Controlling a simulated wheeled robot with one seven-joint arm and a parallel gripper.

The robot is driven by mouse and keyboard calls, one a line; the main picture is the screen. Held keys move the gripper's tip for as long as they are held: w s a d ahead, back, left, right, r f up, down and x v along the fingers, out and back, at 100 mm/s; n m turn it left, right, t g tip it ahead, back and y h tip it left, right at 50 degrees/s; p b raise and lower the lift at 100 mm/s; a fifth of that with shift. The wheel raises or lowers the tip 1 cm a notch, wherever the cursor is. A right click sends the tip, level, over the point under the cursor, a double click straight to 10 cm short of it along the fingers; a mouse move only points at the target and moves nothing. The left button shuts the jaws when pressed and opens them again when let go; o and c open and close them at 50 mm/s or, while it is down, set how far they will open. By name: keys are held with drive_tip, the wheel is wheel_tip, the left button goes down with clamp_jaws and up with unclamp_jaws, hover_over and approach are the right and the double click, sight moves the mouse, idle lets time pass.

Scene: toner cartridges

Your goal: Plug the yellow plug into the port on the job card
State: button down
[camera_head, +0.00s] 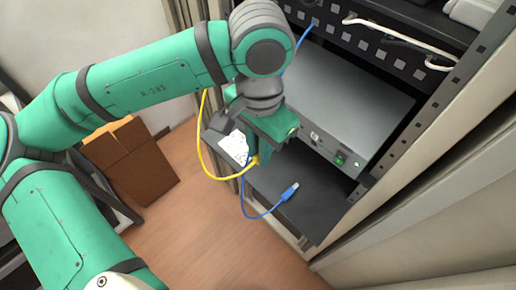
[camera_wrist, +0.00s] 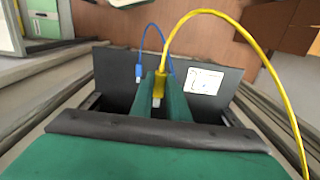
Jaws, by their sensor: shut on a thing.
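My gripper (camera_wrist: 160,98) is shut on the yellow plug (camera_wrist: 158,92), with the yellow cable (camera_wrist: 237,29) looping away from it. In the head view my gripper (camera_head: 258,160) is above the dark shelf, left of the front of the grey device (camera_head: 345,100). The job card (camera_wrist: 206,80), a white sheet with small marks, lies on the shelf; its text is too small to read. It also shows partly behind my gripper in the head view (camera_head: 234,147). The device's front has a few small ports, one with a green part (camera_head: 339,159).
A blue plug (camera_head: 289,192) on a blue cable lies on the dark shelf (camera_head: 325,205). The rack's perforated upright (camera_head: 430,105) stands at the right. A patch panel (camera_head: 375,45) with several ports and white cables is above. A brown box (camera_head: 140,175) is on the floor.

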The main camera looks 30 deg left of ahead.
drive_tip(key=shift+w+d+f, duration=0.2)
drive_tip(key=shift+w+d, duration=0.05)
drive_tip(key=shift+w, duration=0.35)
drive_tip(key=shift+w+d+f, duration=0.25)
drive_tip(key=shift+w, duration=0.4)
drive_tip(key=shift+w+d+f, duration=0.2)
drive_tip(key=shift+w+d, duration=0.05)
drive_tip(key=shift+w, duration=0.35)
drive_tip(key=shift+w+d, duration=0.25)
drive_tip(key=shift+w, duration=0.5)
drive_tip(key=shift+w+d, duration=0.3)
drive_tip(key=shift+w, duration=0.55)
drive_tip(key=shift+w+d, duration=0.3)
drive_tip(key=shift+w, duration=0.55)
idle(1.8)
drive_tip(key=c, duration=1.6)
unclamp_jaws()
drive_tip(key=shift+c, duration=0.2)
wheel_tip(320, 180, up, 11)
